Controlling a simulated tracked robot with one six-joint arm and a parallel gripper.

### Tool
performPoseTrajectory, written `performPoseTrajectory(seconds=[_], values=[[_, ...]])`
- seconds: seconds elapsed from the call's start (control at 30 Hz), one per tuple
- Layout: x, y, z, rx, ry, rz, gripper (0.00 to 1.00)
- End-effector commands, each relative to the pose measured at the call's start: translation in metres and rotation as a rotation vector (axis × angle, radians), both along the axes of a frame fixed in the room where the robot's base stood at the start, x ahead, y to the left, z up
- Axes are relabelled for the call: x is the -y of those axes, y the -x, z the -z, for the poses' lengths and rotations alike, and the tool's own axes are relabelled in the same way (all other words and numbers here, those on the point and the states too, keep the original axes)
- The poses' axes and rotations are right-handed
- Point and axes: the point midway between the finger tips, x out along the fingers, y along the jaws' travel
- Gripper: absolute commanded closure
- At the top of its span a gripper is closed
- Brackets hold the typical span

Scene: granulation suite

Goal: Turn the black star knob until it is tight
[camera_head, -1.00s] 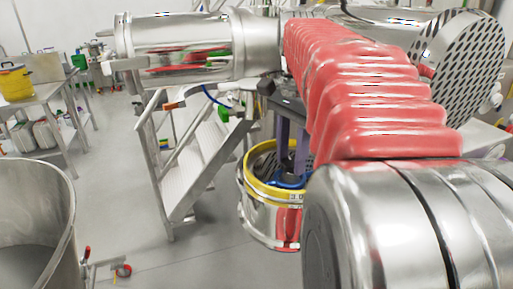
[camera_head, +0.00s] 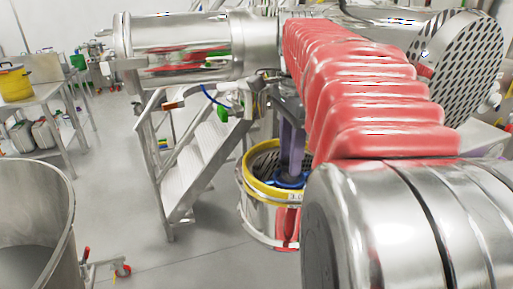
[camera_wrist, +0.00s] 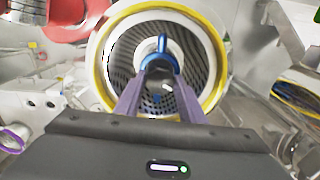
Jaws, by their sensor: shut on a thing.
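In the wrist view, my gripper (camera_wrist: 160,76) points into a round steel drum with a yellow rim (camera_wrist: 219,50). Its two purple fingers are shut on a small dark piece, seemingly the black star knob (camera_wrist: 160,68), at the centre of a blue part (camera_wrist: 162,46). The knob's lobes are mostly hidden by the fingers. In the head view, my gripper (camera_head: 291,172) reaches down into the yellow-rimmed drum (camera_head: 256,183), with the blue part (camera_head: 283,182) around its tips.
Steel steps (camera_head: 195,168) stand left of the drum. A large steel bin (camera_head: 62,215) is at the lower left, beside a red-tipped caster lever (camera_head: 87,252). A horizontal steel vessel (camera_head: 185,45) is above. Open floor lies between bin and steps.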

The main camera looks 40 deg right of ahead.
Motion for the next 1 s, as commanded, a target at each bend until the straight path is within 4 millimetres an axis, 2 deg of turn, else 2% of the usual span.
performPoseTrajectory(seconds=[0.03, 0.27, 0.63, 0.77, 1.0], values=[[0.0, 0.0, -0.001, 0.001, 0.0, 0.001, 0.62], [0.0, 0.0, 0.0, 0.001, 0.0, 0.0, 0.46], [0.0, 0.0, -0.004, 0.002, 0.001, 0.0, 0.45], [0.0, 0.0, -0.014, 0.002, 0.001, 0.0, 0.45], [0.001, -0.001, -0.047, 0.002, 0.002, 0.0, 0.45]])
